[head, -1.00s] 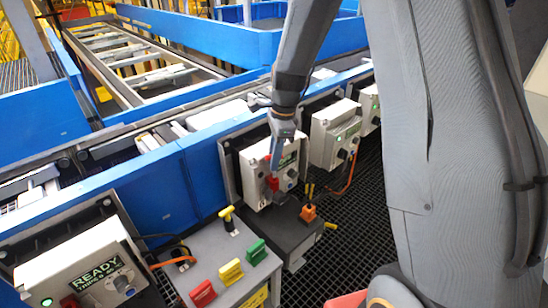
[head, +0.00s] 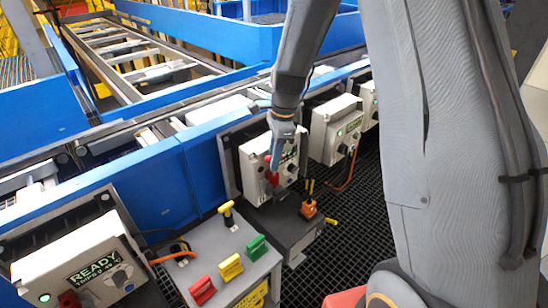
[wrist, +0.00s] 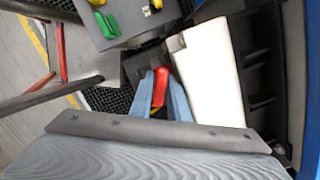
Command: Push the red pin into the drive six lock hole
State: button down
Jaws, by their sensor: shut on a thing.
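The red pin (wrist: 160,84) shows between my gripper's two blue-grey fingers in the wrist view. My gripper (wrist: 162,76) is shut on it. In the head view my gripper (head: 274,168) points down at the front of a pale control box (head: 249,165), with the red pin (head: 271,179) at its fingertips. The wrist view also shows a white box face (wrist: 211,75) close to the right of the fingers. The lock hole is not clear in either view, and I cannot tell whether the pin's tip touches or enters it. I cannot read a drive number on this box.
Below the box is a dark grey block (head: 284,233) with an orange connector (head: 309,208). A grey stand (head: 200,250) holds red, yellow and green tags. Another pale box (head: 330,125) is to the right, and a READY box (head: 60,257) at left. Blue conveyor rails run behind.

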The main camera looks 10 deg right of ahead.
jog(key=shift+f+b, duration=0.6)
jog(key=shift+f, duration=0.9)
jog(key=c, duration=1.6)
grip_release()
jog(key=shift+r, duration=0.1)
jog(key=shift+w, duration=0.2)
jog(key=shift+r, duration=0.15)
jog(key=shift+w+d+r, duration=0.1)
jog(key=shift+r, duration=0.2)
jog(key=r, duration=0.2)
jog(key=r+b, duration=0.1)
jog(key=r, duration=0.2)
jog(key=shift+d+r+b, duration=0.35)
jog(key=shift+d+b, duration=0.05)
jog(key=shift+s+r, duration=0.3)
jog(key=shift+r, duration=0.3)
